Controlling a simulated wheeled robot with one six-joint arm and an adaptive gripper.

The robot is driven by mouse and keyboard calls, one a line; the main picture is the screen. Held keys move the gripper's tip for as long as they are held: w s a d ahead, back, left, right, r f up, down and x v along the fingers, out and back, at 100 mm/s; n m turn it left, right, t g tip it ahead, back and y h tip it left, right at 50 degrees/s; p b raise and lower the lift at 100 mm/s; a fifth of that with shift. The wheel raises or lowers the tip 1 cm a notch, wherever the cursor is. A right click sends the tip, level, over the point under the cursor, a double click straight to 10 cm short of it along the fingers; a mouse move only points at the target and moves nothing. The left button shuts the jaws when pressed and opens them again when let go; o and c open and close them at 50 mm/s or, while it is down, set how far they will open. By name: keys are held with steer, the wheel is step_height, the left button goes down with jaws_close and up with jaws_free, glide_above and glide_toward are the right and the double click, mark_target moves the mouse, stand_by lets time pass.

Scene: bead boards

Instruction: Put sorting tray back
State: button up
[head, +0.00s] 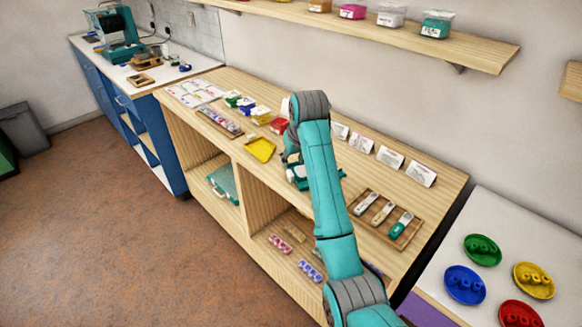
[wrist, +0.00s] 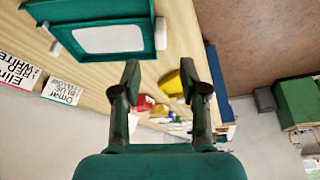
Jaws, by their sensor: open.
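A small flat yellow tray (head: 260,149), which I take to be the sorting tray, lies near the front edge of the wooden worktop. In the wrist view a yellow shape (wrist: 172,84), apparently the same tray, shows beyond my fingers. My gripper (wrist: 159,84) is open, with nothing between its fingertips. In the head view my arm hides most of the gripper. It is over the worktop, to the right of the yellow tray and apart from it.
A teal device with a white panel (wrist: 108,38) is close to my gripper. Coloured boxes (head: 261,114) and name cards (head: 390,157) stand behind. A wooden tray (head: 368,222) lies right. Coloured dishes (head: 465,284) sit on the right table. A shelf (head: 400,35) hangs above.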

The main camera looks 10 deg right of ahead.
steer(key=shift+v, duration=2.25)
